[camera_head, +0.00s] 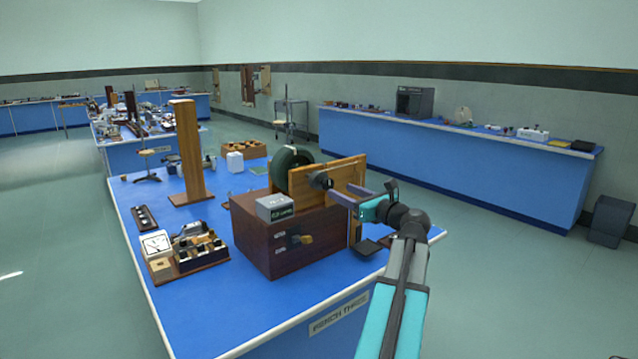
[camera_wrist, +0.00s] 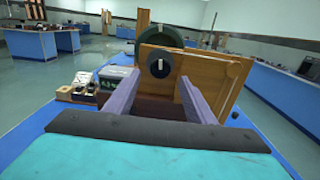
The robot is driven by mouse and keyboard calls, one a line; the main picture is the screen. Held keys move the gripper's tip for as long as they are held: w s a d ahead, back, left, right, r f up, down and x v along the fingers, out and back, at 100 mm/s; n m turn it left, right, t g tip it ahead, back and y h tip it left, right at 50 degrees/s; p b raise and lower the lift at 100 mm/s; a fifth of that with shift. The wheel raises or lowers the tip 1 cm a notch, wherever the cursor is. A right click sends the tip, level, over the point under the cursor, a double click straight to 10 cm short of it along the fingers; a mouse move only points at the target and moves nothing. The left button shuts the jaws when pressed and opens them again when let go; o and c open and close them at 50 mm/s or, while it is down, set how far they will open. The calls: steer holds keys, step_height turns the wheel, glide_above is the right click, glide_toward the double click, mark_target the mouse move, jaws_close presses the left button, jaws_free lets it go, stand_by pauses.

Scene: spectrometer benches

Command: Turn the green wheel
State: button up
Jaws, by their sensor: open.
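The green wheel (camera_head: 290,166) is a dark green disc standing upright behind a wooden board on top of a brown box (camera_head: 277,246). It also shows in the wrist view as a dark green rim (camera_wrist: 160,37), its lower part hidden by the board. A small dark round knob (camera_head: 320,180) sits on the near side of the board. My gripper (camera_head: 343,190) is open beside the board, near this knob. In the wrist view the knob (camera_wrist: 160,65) lies ahead of the two purple fingers of my gripper (camera_wrist: 160,92), roughly centred between them. I cannot tell whether they touch it.
A grey box (camera_head: 275,207) rests on the brown box. A wooden post (camera_head: 187,150) and a meter board (camera_head: 187,257) stand on the blue bench to the left. A long blue bench (camera_head: 460,160) runs along the right wall.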

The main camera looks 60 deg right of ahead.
steer(key=p+x, duration=0.1)
steer(key=x, duration=1.1)
